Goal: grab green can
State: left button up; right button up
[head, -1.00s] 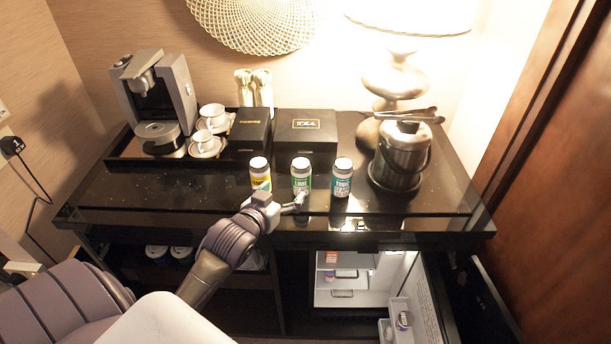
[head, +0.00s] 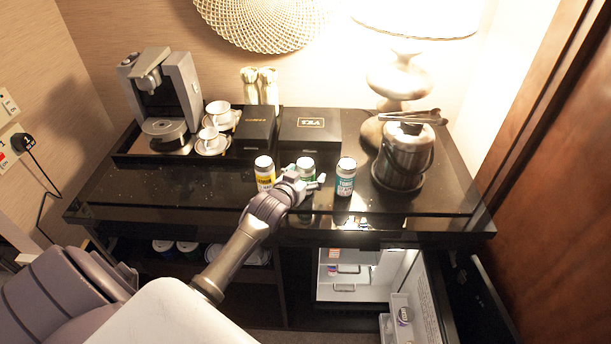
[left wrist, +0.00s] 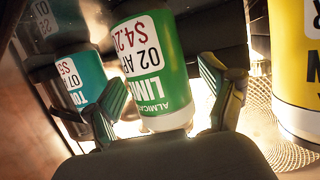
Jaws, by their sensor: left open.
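The green can (head: 306,164) with a white lid stands on the dark counter between a yellow can (head: 264,174) and a teal can (head: 345,177). My left gripper (head: 306,179) is in front of it and hides its lower part in the head view. In the left wrist view, which is upside down, the green can (left wrist: 160,52) is between the two open fingers of my left gripper (left wrist: 162,88). I cannot tell whether a finger touches it. The yellow can (left wrist: 297,70) is to its right there, the teal can (left wrist: 85,75) to its left. My right gripper is not in view.
Black boxes (head: 310,131) stand behind the cans. A metal ice bucket (head: 403,157) with tongs is to the right. A coffee machine (head: 163,95) and white cups are at the left. The minibar door (head: 425,295) is open below the counter.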

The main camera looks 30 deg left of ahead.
pick_arm(q)
jog(key=shift+c, duration=0.2)
jog(key=shift+s, duration=0.1)
jog(key=c, duration=0.3)
jog(key=shift+r, duration=0.1)
jog(key=c, duration=1.1)
